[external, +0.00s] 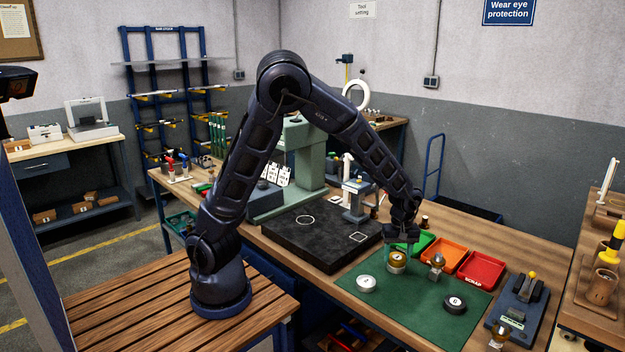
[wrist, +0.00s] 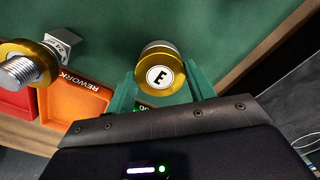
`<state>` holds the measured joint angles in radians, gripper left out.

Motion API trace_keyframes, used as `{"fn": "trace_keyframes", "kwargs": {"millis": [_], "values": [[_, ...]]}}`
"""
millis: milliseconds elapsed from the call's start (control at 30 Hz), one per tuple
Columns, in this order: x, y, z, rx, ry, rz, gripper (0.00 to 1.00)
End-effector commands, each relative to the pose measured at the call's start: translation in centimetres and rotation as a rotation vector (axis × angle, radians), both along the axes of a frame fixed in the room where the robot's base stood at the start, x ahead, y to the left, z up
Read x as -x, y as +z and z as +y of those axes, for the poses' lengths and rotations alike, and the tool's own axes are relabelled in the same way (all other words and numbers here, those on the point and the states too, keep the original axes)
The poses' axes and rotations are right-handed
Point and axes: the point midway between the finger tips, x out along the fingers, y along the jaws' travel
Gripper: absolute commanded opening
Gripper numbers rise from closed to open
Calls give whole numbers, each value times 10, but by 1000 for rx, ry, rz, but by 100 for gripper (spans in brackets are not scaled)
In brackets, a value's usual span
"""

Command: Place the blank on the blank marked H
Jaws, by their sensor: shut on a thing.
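My gripper (wrist: 160,88) has its green fingers shut on a brass blank marked E (wrist: 158,77). In the external view my gripper (external: 400,248) points down over the green mat (external: 405,305), with the brass blank (external: 397,257) between its fingers. A paler edge shows just beyond and below the brass blank; I cannot tell whether it is touching another piece or the mat. A silvery blank (external: 366,284) lies on the mat to the left, and a black blank (external: 455,304) lies to the right. Their letters are too small to read, so I cannot tell which is H.
A threaded metal piece with a brass collar (external: 437,262) stands close right of my gripper, also in the wrist view (wrist: 24,66). Green, orange (external: 443,254) and red (external: 481,270) bins line the mat's back edge. The mat's front middle is clear.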

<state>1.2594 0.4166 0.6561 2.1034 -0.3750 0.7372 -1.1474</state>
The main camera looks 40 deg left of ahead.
Motion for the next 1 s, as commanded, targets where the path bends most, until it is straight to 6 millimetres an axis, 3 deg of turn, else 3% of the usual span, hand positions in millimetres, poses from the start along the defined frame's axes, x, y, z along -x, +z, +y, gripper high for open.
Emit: {"fn": "trace_keyframes", "kwargs": {"millis": [367, 400, 500, 833, 1000], "values": [[-1, -3, 0, 1, 0, -1, 13], [0, -3, 0, 1, 0, -1, 59], [0, -3, 0, 1, 0, -1, 75], [0, -1, 0, 1, -1, -1, 75], [0, 17, -1, 4, -2, -1, 75]]}}
